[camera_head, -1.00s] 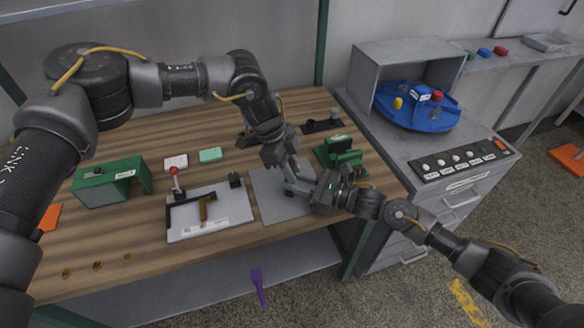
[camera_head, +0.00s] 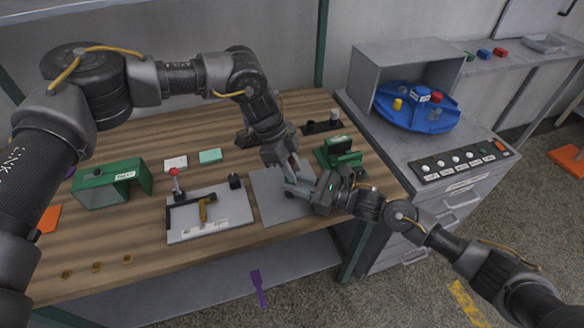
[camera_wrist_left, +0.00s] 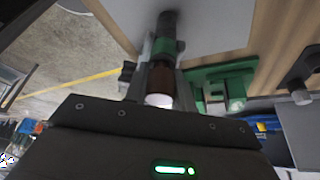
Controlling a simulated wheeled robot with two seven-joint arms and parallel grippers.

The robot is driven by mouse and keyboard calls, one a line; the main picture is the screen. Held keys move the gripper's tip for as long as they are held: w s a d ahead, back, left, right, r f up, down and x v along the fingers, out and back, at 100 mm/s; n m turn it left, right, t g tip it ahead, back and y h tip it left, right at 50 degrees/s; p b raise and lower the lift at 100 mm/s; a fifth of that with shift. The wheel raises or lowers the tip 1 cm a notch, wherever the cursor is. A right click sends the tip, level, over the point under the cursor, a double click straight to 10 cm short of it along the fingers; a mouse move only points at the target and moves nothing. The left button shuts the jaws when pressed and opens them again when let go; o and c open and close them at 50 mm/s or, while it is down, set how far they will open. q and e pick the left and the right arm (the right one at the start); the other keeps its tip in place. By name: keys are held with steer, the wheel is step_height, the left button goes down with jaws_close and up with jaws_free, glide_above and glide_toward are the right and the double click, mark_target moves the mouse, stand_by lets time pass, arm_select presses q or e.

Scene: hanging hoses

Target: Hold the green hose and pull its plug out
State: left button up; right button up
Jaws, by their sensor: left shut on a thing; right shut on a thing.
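In the left wrist view, the green hose (camera_wrist_left: 164,46) shows as a short piece with a green band, a dark grey far end, a brown middle and a white near end. My left gripper (camera_wrist_left: 160,86) is shut around the brown part. In the head view, my left gripper (camera_head: 290,174) points down over a grey plate (camera_head: 268,192), close to my right gripper (camera_head: 316,190). My right gripper is shut, but what it holds is hidden behind its own fingers and the left hand. I cannot tell the plug apart from the hose.
A green fixture (camera_head: 340,153) stands just behind the right gripper. A white board with a red-knobbed lever (camera_head: 212,224) lies to the left. A green box (camera_head: 112,183) stands farther left. A blue turntable (camera_head: 420,118) sits on the grey cabinet at the right.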

mark_target(292, 162)
arm_select(q)
steer(key=shift+r, duration=0.35)
arm_select(e)
steer(key=shift+f, duration=0.1)
arm_select(q)
steer(key=shift+r, duration=2.1)
steer(key=shift+r, duration=1.5)
arm_select(e)
steer(key=o, duration=1.1)
steer(key=shift+c, duration=0.2)
steer(key=shift+d, duration=0.1)
steer(key=v, duration=1.2)
